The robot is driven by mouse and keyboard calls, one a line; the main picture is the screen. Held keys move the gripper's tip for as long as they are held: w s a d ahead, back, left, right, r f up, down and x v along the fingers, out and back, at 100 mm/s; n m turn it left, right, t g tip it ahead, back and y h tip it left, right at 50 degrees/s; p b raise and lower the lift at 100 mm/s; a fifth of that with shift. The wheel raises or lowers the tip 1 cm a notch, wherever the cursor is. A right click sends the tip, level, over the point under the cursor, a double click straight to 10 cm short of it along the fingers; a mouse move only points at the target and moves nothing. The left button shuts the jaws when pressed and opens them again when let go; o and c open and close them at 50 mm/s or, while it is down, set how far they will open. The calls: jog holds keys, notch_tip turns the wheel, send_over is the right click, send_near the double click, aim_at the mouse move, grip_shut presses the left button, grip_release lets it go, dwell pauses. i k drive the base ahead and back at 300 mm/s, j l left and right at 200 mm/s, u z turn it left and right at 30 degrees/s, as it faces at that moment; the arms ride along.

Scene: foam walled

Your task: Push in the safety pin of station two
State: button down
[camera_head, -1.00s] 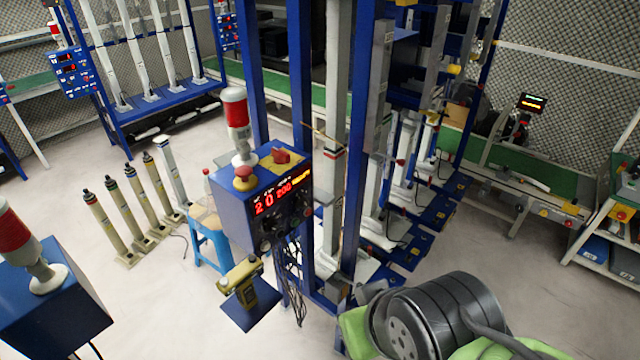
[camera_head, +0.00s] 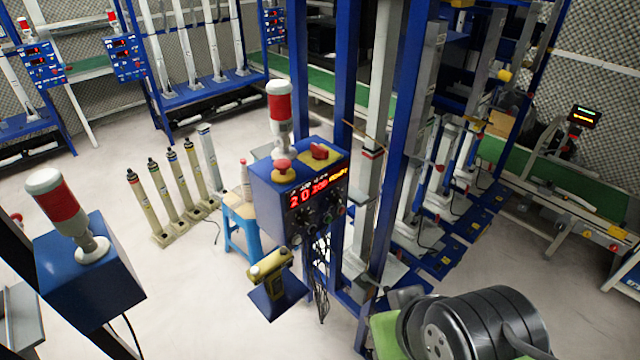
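A blue control box (camera_head: 300,195) with a lit red display stands at the middle, on a blue-framed test station. It carries a red-and-white signal lamp (camera_head: 281,112), a red mushroom button (camera_head: 281,168) and a red knob (camera_head: 319,151). Behind it a grey column (camera_head: 373,200) rises between blue posts, and a thin brownish rod (camera_head: 361,134) crosses near it. I cannot tell whether this rod is the safety pin, nor which station is number two. My dark, ribbed arm part shows at the bottom right; my gripper's fingers are not in view.
A second blue box (camera_head: 88,270) with a lamp stands at the left front. Several pale cylinders (camera_head: 170,190) stand on the floor beside a blue stool (camera_head: 240,225). A yellow device on a blue plate (camera_head: 278,300) juts out below the control box. Open floor lies left of centre.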

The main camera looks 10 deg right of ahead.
aim_at(481, 135)
jog(key=z, duration=1.3)
jog(key=i+l+u, duration=0.95)
jog(key=l+u, duration=0.2)
jog(key=i+l+u, duration=0.1)
jog(key=l+u, duration=0.15)
jog(key=i+l+u, duration=0.1)
jog(key=l+u, duration=0.2)
jog(key=l, duration=0.2)
jog(key=l+u, duration=0.25)
jog(key=l, duration=0.2)
jog(key=i+l+u, duration=0.1)
jog(key=l+u, duration=0.2)
jog(key=l, duration=0.15)
